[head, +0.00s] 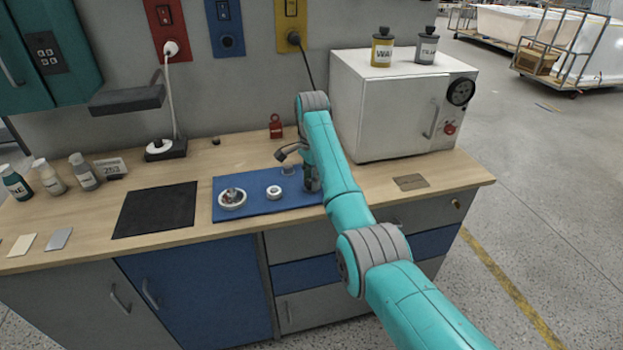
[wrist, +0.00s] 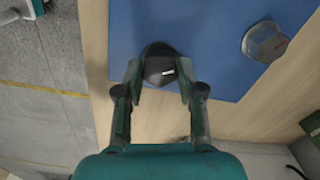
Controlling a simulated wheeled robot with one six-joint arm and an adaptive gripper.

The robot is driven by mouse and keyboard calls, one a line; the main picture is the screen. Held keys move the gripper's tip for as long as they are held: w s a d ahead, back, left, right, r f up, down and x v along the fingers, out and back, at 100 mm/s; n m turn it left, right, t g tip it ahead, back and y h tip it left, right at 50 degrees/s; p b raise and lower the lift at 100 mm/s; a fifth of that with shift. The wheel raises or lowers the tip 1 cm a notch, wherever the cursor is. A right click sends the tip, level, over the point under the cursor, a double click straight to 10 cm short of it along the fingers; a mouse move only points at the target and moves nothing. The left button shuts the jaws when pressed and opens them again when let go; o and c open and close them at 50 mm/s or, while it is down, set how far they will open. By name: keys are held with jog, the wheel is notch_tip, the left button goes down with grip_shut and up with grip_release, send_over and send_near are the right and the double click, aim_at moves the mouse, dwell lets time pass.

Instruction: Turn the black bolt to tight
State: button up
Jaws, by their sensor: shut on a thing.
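The black bolt (wrist: 159,66) is a dark round head with a small white mark, at the edge of the blue mat (wrist: 205,28) in the wrist view. My gripper (wrist: 160,77) is shut on it, with one finger on each side. In the head view my gripper (head: 312,184) is low over the right end of the blue mat (head: 255,184). The bolt is hidden there behind my gripper and arm. How deep the bolt sits cannot be told.
A grey metal piece (wrist: 264,42) stands on the mat beside the bolt. A white ring (head: 273,192) and a round white part (head: 232,199) lie further left. A white cabinet (head: 385,105) stands behind right. A black pad (head: 156,209) lies left of the mat.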

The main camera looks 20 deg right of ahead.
jog(key=m, duration=0.6)
dwell(0.6)
jog(key=o, duration=1.1)
jog(key=shift+o, duration=0.2)
notch_tip(320, 180, up, 8)
jog(key=shift+f, duration=0.25)
